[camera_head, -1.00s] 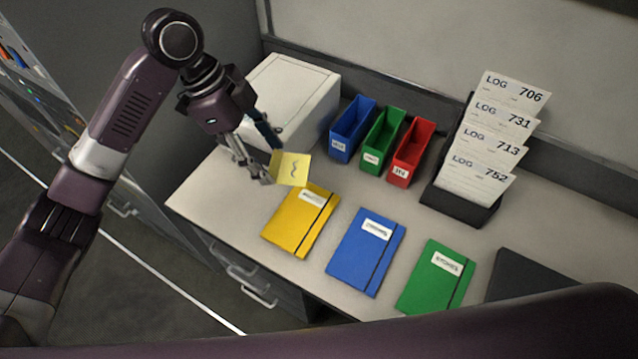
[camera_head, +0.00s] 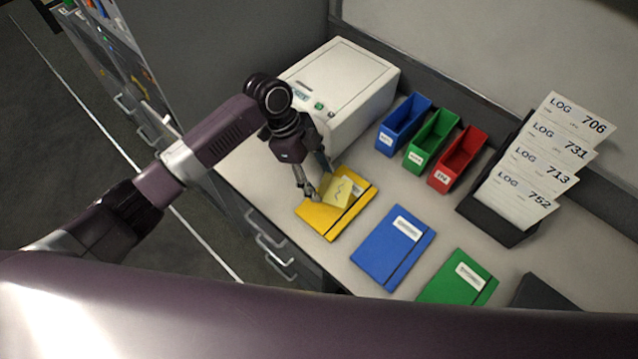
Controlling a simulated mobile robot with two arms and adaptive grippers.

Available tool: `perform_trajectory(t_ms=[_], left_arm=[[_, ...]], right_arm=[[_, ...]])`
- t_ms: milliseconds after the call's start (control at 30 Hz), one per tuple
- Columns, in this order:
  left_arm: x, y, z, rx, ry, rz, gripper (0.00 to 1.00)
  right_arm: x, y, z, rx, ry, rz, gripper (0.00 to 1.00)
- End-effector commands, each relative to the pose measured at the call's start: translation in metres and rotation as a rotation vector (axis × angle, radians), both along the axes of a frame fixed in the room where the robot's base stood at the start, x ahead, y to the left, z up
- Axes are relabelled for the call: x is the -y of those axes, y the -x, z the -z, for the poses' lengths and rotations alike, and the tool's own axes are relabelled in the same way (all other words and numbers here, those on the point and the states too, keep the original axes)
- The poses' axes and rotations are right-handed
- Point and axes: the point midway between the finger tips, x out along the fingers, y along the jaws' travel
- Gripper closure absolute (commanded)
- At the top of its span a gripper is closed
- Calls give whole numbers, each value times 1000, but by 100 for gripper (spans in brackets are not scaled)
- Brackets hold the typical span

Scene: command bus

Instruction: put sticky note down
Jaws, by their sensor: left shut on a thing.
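A yellow sticky note (camera_head: 341,190) with a dark scribble is held in my left gripper (camera_head: 318,188), which is shut on its edge. The note is over the yellow notebook (camera_head: 322,220) on the desk. I cannot tell whether the note touches the cover. The notebook's white label shows partly, to the right of the note. The blue notebook (camera_head: 385,255) and the green notebook (camera_head: 452,288) lie in a row to the right. My right gripper is not in view.
A white printer-like box (camera_head: 350,75) stands behind my left gripper. Blue (camera_head: 402,125), green (camera_head: 432,142) and red (camera_head: 457,162) bins stand at the back. A black rack (camera_head: 490,215) holds log cards. Bare desk (camera_head: 400,190) lies between the bins and notebooks.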

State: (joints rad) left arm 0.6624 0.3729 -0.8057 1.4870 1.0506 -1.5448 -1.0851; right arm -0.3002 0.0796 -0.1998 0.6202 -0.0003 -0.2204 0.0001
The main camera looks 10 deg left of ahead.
Motion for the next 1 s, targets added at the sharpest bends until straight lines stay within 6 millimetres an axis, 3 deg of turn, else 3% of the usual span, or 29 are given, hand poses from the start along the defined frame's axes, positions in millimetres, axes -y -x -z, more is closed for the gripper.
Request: perform_trajectory(t_ms=[233,767,800,900,1000], left_arm=[[0,1,34,-3,-1,-1,52],[0,1,44,-2,-1,0,52],[0,1,43,-2,-1,0,43],[0,1,43,-2,-1,0,32],[0,1,43,-2,-1,0,29]], right_arm=[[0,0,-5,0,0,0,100],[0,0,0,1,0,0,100],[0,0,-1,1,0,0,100],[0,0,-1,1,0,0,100],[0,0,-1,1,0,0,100]])
